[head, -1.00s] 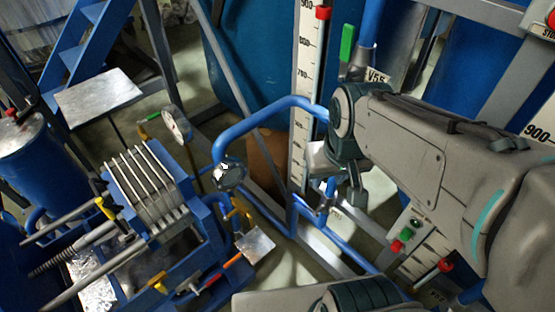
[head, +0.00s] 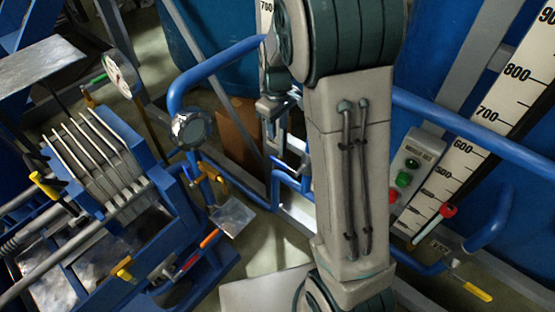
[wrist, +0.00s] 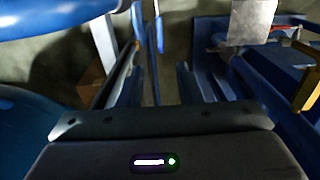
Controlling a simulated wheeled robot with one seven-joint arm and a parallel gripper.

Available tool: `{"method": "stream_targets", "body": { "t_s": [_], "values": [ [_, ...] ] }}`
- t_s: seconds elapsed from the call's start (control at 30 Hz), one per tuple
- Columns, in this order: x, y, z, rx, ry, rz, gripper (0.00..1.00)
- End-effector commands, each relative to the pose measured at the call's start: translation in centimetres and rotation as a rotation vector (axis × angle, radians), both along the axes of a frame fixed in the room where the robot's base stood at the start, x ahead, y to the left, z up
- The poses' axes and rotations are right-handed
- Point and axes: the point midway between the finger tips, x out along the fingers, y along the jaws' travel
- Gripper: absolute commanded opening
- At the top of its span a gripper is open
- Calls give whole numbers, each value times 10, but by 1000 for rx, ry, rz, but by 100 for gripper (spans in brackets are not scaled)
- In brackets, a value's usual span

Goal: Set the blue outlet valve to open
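My gripper (head: 272,112) hangs below my arm, partly hidden by it, among blue pipes left of picture centre in the head view. In the wrist view two dark fingers stand apart with a gap between them (wrist: 158,88), and nothing is held. A narrow upright blue piece (wrist: 158,32) shows beyond the gap; it may be the blue outlet valve's handle, but I cannot tell for sure.
The plate press (head: 95,150) has yellow and orange handles (head: 210,238). A red-and-green button box (head: 408,172) and a tall scale (head: 490,125) stand to the right.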

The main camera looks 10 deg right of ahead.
Motion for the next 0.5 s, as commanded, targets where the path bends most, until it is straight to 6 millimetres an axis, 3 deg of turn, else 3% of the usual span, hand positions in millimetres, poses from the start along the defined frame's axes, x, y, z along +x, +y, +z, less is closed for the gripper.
{"method": "stream_targets", "body": {
  "t_s": [0.17,0.5],
  "values": [
    [0,0,-24,0,4,0,32],
    [-1,0,-96,-1,4,-2,32]
  ]
}}
